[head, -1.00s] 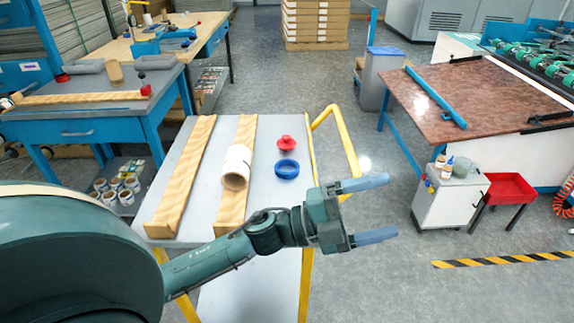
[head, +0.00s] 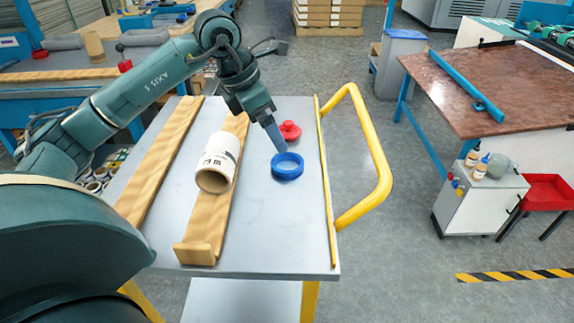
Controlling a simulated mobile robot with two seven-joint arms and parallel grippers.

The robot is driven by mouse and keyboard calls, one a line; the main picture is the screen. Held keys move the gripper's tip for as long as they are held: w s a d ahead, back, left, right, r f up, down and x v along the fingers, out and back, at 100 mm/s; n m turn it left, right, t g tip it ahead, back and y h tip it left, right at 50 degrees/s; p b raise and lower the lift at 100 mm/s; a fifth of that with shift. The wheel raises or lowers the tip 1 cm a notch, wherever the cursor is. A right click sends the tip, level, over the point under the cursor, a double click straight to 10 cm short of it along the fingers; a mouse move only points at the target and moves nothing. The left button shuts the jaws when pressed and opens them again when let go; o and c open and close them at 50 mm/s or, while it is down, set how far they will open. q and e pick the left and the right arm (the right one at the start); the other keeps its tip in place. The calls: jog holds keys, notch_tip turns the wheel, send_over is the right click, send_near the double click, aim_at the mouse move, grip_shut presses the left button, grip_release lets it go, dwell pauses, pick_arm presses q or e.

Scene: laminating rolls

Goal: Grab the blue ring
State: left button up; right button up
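The blue ring (head: 287,167) lies flat on the grey top of the yellow-framed cart, right of the white roll. My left gripper (head: 280,146) reaches down from the upper left, with its fingertip at the ring's far rim. Only one finger shows clearly, so I cannot tell whether it is open or shut, or whether it touches the ring. My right gripper is not in view.
A red flanged piece (head: 290,131) lies just behind the ring, close to my fingers. A white roll (head: 216,163) rests on a wooden rail (head: 206,224), with another wooden rail (head: 158,163) further left. The cart top (head: 282,233) is clear in front of the ring.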

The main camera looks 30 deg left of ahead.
aim_at(293, 167)
pick_arm(q)
jog(key=b+x, duration=0.1)
jog(key=x, duration=0.8)
jog(key=shift+w+d+f, duration=0.1)
jog(key=shift+f, duration=0.3)
jog(key=shift+r, duration=0.1)
jog(key=c, duration=1.1)
